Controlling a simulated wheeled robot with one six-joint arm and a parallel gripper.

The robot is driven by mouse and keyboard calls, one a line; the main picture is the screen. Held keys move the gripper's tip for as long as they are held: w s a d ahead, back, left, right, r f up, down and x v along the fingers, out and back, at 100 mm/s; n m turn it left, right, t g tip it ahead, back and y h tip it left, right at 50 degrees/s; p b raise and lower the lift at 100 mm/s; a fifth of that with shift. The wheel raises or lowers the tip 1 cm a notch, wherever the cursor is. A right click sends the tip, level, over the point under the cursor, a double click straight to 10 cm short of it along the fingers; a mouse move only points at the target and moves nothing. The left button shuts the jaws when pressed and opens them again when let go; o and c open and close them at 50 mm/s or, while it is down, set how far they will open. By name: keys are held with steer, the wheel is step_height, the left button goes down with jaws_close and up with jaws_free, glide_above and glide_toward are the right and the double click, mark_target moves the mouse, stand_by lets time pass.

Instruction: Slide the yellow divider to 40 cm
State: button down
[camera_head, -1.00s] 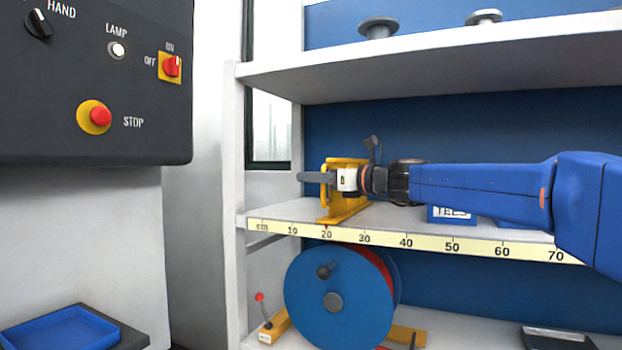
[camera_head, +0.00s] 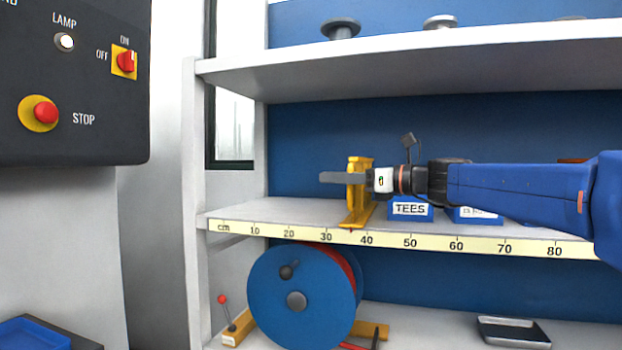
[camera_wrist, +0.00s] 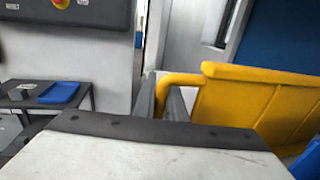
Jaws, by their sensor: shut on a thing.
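The yellow divider (camera_head: 357,196) stands upright on the middle shelf. Its foot is at the scale strip (camera_head: 290,234), between the 30 and 40 marks and nearer 40. My gripper (camera_head: 342,178) reaches in from the right at the divider's handle, its grey fingers extending left past the divider. In the wrist view, my gripper (camera_wrist: 163,102) is shut on the divider's yellow handle bar (camera_wrist: 182,79). The divider's broad plate (camera_wrist: 262,105) fills the right side there.
A blue bin marked TEES (camera_head: 410,210) stands right of the divider, with another blue bin (camera_head: 474,214) beyond it. The shelf is clear left of the divider. An upper shelf (camera_head: 440,57) is overhead; a blue reel (camera_head: 290,300) stands below.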

steer(key=shift+w+v, duration=0.15)
steer(key=shift+v, duration=0.8)
steer(key=shift+w+v, duration=0.15)
steer(key=shift+v, duration=0.8)
steer(key=shift+d, duration=0.15)
steer(key=c, duration=1.8)
jaws_free()
steer(key=v, duration=1.7)
steer(key=shift+s+d, duration=0.1)
steer(key=shift+d, duration=0.05)
steer(key=shift+f, duration=0.1)
